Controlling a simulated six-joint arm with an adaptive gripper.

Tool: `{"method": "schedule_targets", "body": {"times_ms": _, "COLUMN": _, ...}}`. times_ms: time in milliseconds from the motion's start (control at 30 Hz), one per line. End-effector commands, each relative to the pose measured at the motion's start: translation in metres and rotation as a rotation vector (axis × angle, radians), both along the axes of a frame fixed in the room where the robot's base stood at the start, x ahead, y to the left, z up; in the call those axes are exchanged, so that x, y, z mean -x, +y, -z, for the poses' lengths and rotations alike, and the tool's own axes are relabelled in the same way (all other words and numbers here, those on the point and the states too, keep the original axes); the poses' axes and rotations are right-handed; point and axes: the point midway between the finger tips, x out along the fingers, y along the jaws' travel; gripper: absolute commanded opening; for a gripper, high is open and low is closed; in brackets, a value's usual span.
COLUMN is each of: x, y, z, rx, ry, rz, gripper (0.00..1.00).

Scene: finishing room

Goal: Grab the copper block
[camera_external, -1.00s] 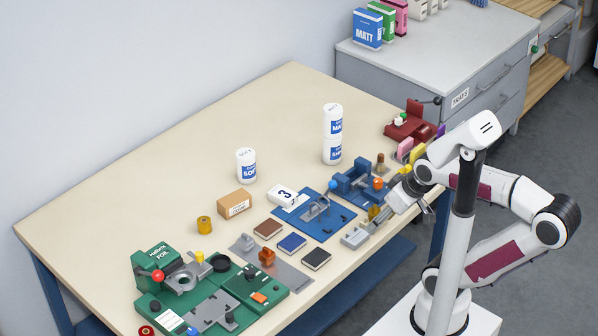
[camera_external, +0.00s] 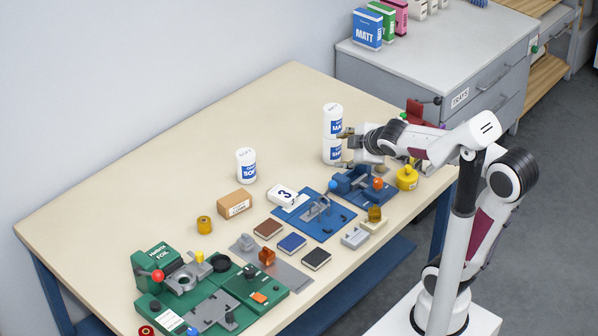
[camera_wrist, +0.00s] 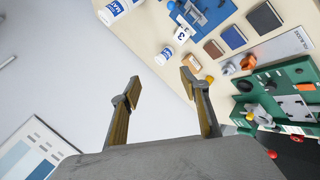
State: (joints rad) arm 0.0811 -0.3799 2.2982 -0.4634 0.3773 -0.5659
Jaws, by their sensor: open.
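A copper-orange block with a raised top (camera_external: 267,257) stands on the grey mat (camera_external: 290,276) near the table's front edge; it looks the most copper-coloured. It also shows in the wrist view (camera_wrist: 248,62). A flat brown square (camera_external: 268,229) lies just behind it; which one is the named copper block is not certain. My gripper (camera_external: 345,150) is in the air in front of the stacked white jars, well to the right of and above both. In the wrist view my gripper (camera_wrist: 159,77) is open, with nothing between its fingers.
Blue (camera_external: 292,243) and black (camera_external: 316,259) squares lie beside the brown one. A green machine (camera_external: 215,295) stands at front left, a blue plate (camera_external: 335,226) to the right. White jars (camera_external: 333,122) and a cardboard box (camera_external: 234,204) stand behind. The table's left rear is bare.

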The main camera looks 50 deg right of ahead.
Motion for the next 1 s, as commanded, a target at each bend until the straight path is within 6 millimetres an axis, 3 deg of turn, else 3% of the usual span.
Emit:
{"method": "schedule_targets", "body": {"times_ms": 233, "x": -0.07, "y": -0.006, "z": -0.016, "rx": 0.299, "ry": -0.041, "rz": -0.25, "gripper": 0.45}}
{"method": "schedule_targets", "body": {"times_ms": 533, "x": -0.144, "y": 0.004, "z": -0.02, "rx": 0.647, "ry": -0.09, "rz": -0.572, "gripper": 0.45}}
{"method": "schedule_targets", "body": {"times_ms": 767, "x": -0.19, "y": 0.022, "z": -0.007, "rx": 0.899, "ry": -0.135, "rz": -0.83, "gripper": 0.45}}
{"method": "schedule_targets", "body": {"times_ms": 1000, "x": -0.225, "y": 0.047, "z": 0.021, "rx": 1.138, "ry": -0.205, "rz": -1.108, "gripper": 0.45}}
